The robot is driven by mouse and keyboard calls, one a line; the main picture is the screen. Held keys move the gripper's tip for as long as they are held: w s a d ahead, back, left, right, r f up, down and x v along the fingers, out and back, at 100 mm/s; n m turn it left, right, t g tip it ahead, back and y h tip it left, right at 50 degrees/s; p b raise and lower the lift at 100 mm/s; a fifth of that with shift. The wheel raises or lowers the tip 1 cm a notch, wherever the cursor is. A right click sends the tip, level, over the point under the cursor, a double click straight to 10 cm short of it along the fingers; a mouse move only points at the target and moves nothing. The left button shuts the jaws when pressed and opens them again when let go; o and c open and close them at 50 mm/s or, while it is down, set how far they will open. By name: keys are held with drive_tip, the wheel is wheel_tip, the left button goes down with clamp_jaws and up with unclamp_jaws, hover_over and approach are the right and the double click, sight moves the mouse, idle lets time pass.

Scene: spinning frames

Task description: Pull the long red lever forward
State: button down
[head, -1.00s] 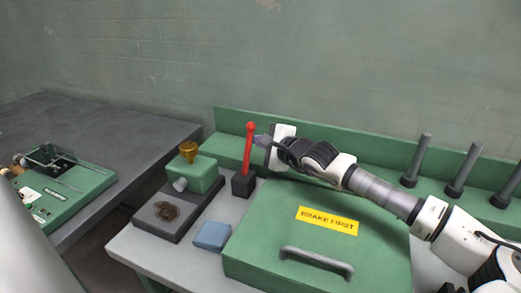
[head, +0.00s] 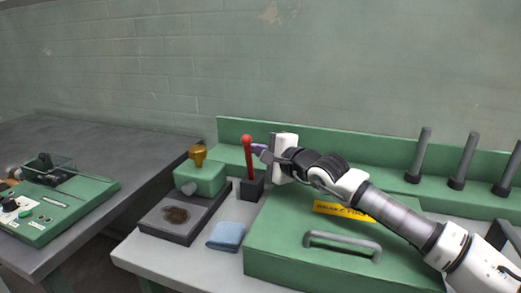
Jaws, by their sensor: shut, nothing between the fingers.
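The long red lever (head: 248,158) has a round knob on top and rises from a black base block (head: 251,187) on the table. It leans slightly, its knob left of its foot in the picture. My gripper (head: 260,150) is shut and empty. Its fingertips, with a purple tint, are right beside the upper part of the lever, on its right side. I cannot tell whether they touch it or are in front of or behind it.
A green box (head: 341,248) with a grey handle (head: 341,244) and a yellow sign, partly covered by my arm, stands right of the lever. Left are a green block with an amber knob (head: 198,155) and a blue cloth (head: 226,236). Grey posts (head: 420,155) stand at right.

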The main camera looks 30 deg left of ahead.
drive_tip(key=shift+s+d+f+b, duration=0.1)
drive_tip(key=shift+s+f+b, duration=0.05)
drive_tip(key=shift+s+b, duration=0.25)
drive_tip(key=shift+d, duration=0.15)
drive_tip(key=b+v, duration=0.2)
drive_tip(key=v, duration=1.1)
drive_tip(key=shift+s+d, duration=0.15)
drive_tip(key=shift+d, duration=0.2)
